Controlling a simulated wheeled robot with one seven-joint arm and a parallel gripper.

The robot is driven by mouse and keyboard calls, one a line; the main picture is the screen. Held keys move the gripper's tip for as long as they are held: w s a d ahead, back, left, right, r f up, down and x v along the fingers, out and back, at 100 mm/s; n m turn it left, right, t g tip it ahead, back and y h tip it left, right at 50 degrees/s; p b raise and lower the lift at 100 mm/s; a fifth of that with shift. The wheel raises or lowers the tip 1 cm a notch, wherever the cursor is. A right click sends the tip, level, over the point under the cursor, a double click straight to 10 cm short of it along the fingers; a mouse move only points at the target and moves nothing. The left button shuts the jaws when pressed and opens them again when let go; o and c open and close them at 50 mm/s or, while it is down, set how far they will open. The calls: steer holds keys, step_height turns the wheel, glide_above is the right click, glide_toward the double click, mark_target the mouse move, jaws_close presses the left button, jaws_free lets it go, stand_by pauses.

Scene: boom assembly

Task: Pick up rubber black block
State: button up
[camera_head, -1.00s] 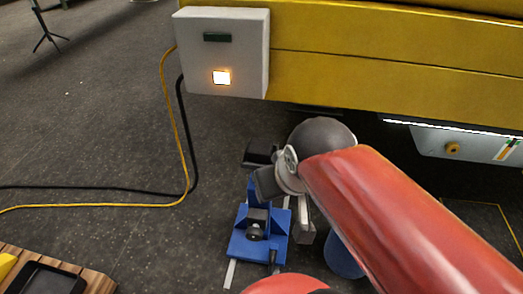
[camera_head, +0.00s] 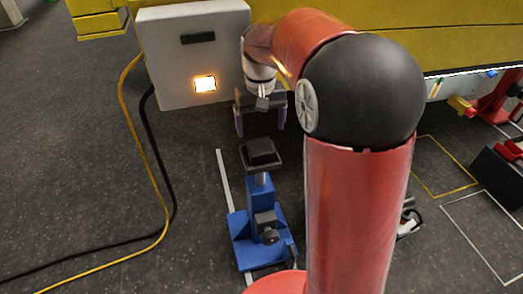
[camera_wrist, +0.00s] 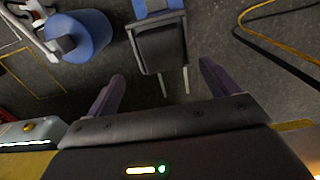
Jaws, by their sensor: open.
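The black rubber block (camera_head: 261,152) sits on top of the post of a blue jack-like stand (camera_head: 262,236) on the floor. In the wrist view the block (camera_wrist: 161,44) is beyond the fingertips, at the top middle, with part of the blue stand (camera_wrist: 152,8) behind it. My gripper (camera_head: 260,124) is open and empty, fingers pointing down. In the head view it appears just above and behind the block. In the wrist view (camera_wrist: 162,74) the fingers spread wider than the block, and no contact shows.
A grey box with a lit button (camera_head: 195,55) and the yellow beam (camera_head: 455,35) are close behind my gripper. Yellow and black cables (camera_head: 150,160) run along the left floor. A blue cylinder (camera_wrist: 82,36) stands beside the block. Black and red objects (camera_head: 500,175) are at right.

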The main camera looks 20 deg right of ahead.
mark_target(260, 146)
step_height(260, 146, down, 7)
steer(key=shift+s+a+f+b, duration=0.1)
steer(key=shift+b, duration=0.45)
steer(key=shift+c, duration=0.5)
steer(key=c, duration=1.1)
